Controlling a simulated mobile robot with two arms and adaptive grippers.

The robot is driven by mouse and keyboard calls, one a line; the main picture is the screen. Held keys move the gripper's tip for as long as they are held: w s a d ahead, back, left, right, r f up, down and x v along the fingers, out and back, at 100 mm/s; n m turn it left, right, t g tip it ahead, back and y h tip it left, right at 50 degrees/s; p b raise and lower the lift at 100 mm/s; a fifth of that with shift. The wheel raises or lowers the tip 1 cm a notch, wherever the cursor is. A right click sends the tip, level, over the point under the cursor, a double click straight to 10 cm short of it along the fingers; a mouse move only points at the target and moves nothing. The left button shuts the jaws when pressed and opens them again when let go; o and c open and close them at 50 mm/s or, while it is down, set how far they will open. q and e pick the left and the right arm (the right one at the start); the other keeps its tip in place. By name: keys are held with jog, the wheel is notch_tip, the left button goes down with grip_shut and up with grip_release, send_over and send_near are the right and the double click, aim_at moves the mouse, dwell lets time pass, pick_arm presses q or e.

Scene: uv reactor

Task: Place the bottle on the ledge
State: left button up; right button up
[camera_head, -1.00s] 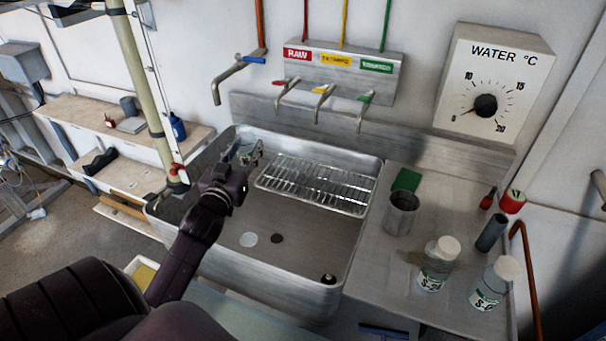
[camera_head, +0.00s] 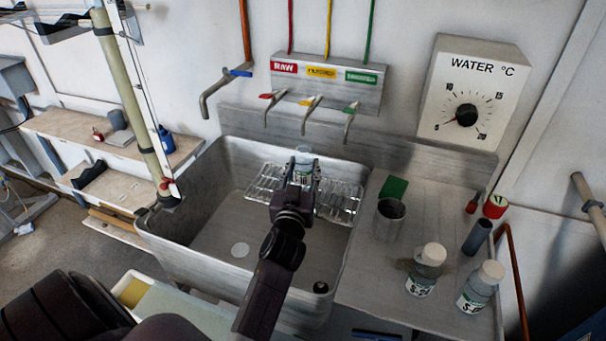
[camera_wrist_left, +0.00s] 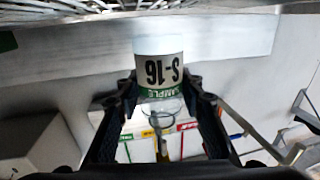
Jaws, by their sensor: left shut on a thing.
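My left gripper (camera_head: 301,170) is shut on a clear bottle (camera_head: 303,154) and holds it over the wire rack in the sink. In the left wrist view the bottle (camera_wrist_left: 159,72) sits between the two fingers and its label reads "SAMPLE S-16". It appears upside down in that view. In the head view the gripper and arm hide the bottle's lower part. The metal ledge (camera_head: 385,290) is taken to be the counter right of the sink, though the frames do not settle which surface is meant. My right gripper does not show.
The sink (camera_head: 215,205) holds the wire rack (camera_head: 340,198). Several taps hang above it, one a yellow-handled tap (camera_head: 310,108).

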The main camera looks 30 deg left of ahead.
pick_arm(q)
jog(key=shift+f, duration=1.2)
jog(key=shift+f, duration=0.1)
jog(key=o, duration=1)
